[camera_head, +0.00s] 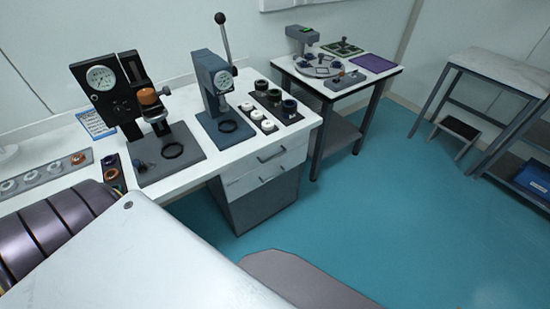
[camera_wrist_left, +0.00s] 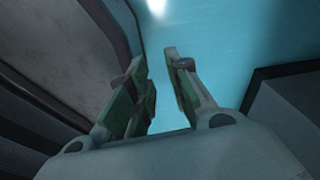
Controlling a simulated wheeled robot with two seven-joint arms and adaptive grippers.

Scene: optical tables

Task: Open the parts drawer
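The drawer unit under the right end of the white bench has two white drawer fronts. The upper drawer (camera_head: 268,160) and the lower drawer (camera_head: 264,177) both look shut, each with a bar handle. Which of them is the parts drawer I cannot tell. My left gripper (camera_wrist_left: 160,85) shows in the left wrist view with its two green-padded fingers apart and nothing between them, above the teal floor. Neither gripper shows in the head view, so the distance from my left gripper to the drawers is unclear.
On the white bench (camera_head: 185,100) stand a press with a dial (camera_head: 100,80), a lever press (camera_head: 212,85) and a tray of rings (camera_head: 275,103). A small side table (camera_head: 335,92) stands to the right. The teal floor (camera_head: 400,200) there is clear.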

